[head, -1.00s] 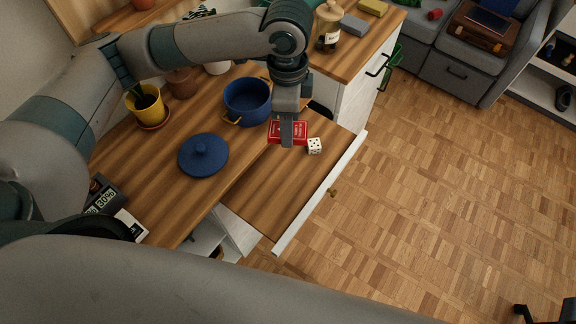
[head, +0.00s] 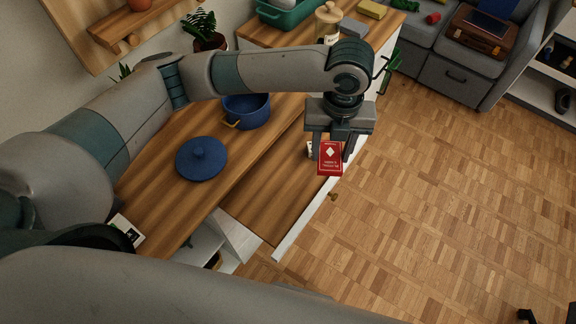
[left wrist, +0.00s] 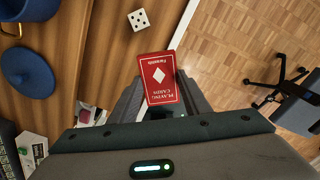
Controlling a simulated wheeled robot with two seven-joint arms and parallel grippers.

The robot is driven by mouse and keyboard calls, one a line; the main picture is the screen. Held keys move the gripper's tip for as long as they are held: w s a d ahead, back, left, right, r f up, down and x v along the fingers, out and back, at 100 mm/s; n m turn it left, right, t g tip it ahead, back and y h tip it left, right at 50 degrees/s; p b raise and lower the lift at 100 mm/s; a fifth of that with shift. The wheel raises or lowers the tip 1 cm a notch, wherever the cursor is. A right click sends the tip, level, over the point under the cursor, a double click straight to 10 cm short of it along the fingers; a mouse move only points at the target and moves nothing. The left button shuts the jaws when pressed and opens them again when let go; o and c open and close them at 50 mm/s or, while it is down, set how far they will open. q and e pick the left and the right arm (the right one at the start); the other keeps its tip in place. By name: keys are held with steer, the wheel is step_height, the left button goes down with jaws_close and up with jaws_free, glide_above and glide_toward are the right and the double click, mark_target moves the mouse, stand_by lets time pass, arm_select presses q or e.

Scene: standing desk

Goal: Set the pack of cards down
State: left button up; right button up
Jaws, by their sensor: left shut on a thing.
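The red pack of cards (head: 330,158) is in my left gripper (head: 332,142), printed face showing, held near the white front edge of the pulled-out wooden drawer or shelf (head: 268,205). In the left wrist view the pack (left wrist: 158,82) sticks out from between the two fingers of the left gripper (left wrist: 160,100). It appears raised in the air; the exact height I cannot tell. A white die (left wrist: 138,19) lies on the wood near the pack; in the head view it is mostly hidden behind the gripper. My right gripper is not in view.
A blue pot (head: 246,110) and a blue lid (head: 202,158) are on the desk top to the left. The near part of the pulled-out surface is bare. Its white front edge (head: 296,230) borders open parquet floor (head: 430,200).

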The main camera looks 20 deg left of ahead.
mark_target(284, 188)
arm_select(q)
steer(key=shift+d+f+m, duration=0.25)
steer(key=shift+d+m, duration=0.3)
steer(key=shift+m, duration=0.45)
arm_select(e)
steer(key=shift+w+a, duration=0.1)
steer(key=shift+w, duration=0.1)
